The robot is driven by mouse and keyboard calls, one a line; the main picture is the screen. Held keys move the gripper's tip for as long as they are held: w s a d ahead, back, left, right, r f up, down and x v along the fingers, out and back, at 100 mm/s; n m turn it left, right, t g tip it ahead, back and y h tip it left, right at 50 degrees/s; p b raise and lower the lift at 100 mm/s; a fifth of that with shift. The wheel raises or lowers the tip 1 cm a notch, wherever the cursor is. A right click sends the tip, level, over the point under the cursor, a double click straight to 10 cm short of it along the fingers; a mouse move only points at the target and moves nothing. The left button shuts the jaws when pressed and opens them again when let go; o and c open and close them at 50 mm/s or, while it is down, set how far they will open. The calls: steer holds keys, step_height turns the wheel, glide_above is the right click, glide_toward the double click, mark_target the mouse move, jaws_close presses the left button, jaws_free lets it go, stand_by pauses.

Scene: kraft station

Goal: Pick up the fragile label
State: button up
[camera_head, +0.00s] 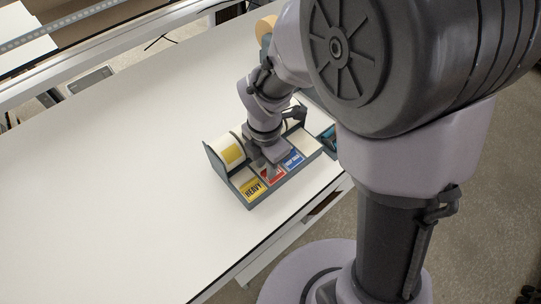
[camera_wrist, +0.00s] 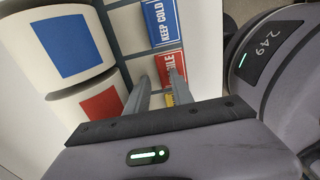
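The red fragile label (camera_head: 275,176) lies in the middle slot of the label dispenser (camera_head: 228,184), partly covered by my gripper in the head view. In the wrist view the red label (camera_wrist: 167,62) shows just beyond and between the fingers, with only the end of its word readable. My gripper (camera_wrist: 160,80) is open, its two fingers apart and pointing down at the red label. Nothing shows between the fingers but the label and dispenser below. I cannot tell whether the fingertips touch the label.
The yellow HEAVY label (camera_head: 253,189) and blue KEEP COLD label (camera_head: 293,159) flank the red one. Label rolls (camera_wrist: 72,42) stand behind them. The white table (camera_head: 120,170) is clear to the left. Its front edge lies close to the dispenser.

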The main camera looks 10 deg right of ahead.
steer(key=shift+s, duration=0.1)
jaws_close()
steer(key=shift+r, duration=0.1)
